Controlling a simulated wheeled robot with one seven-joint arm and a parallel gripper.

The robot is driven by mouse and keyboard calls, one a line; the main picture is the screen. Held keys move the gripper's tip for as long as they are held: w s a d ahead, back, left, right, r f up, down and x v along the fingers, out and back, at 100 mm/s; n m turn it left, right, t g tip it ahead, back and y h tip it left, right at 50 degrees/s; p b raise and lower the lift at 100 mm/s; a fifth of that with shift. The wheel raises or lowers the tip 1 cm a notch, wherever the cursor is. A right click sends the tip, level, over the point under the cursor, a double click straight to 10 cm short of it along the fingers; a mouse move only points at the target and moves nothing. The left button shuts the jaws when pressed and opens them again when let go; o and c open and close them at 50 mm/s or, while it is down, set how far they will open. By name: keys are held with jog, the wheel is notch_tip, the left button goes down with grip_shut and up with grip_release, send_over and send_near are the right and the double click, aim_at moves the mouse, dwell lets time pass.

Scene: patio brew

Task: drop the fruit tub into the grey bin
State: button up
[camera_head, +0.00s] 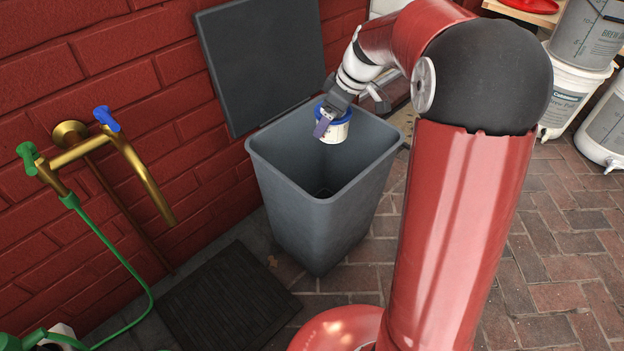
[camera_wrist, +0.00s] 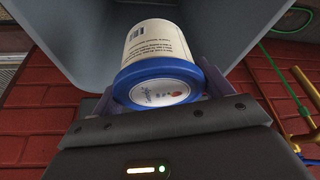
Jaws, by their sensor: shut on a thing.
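The fruit tub (camera_head: 335,131) is a small white tub with a blue lid. My gripper (camera_head: 330,118) is shut on it and holds it over the mouth of the grey bin (camera_head: 318,228). The bin stands open on the ground by the red wall. In the wrist view the tub (camera_wrist: 156,45) sits between the two fingers of my gripper (camera_wrist: 158,92), its blue lid toward the camera. The grey bin wall (camera_wrist: 80,35) shows behind it. The bin's floor is mostly in shadow.
The bin's dark lid (camera_head: 262,62) stands upright against the brick wall. Brass taps (camera_head: 85,150) with a green hose (camera_head: 125,258) are on the left. A dark mat (camera_head: 228,300) lies in front of the bin. White buckets (camera_head: 575,85) stand at the right.

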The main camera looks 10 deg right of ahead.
jog(key=o, duration=1.1)
jog(key=shift+o, duration=0.2)
jog(key=shift+r, duration=0.1)
jog(key=p+v, duration=0.1)
jog(key=v, duration=0.6)
jog(key=shift+s+d+r+p, duration=0.15)
jog(key=shift+d+r+p, duration=0.05)
jog(key=shift+r+p, duration=0.1)
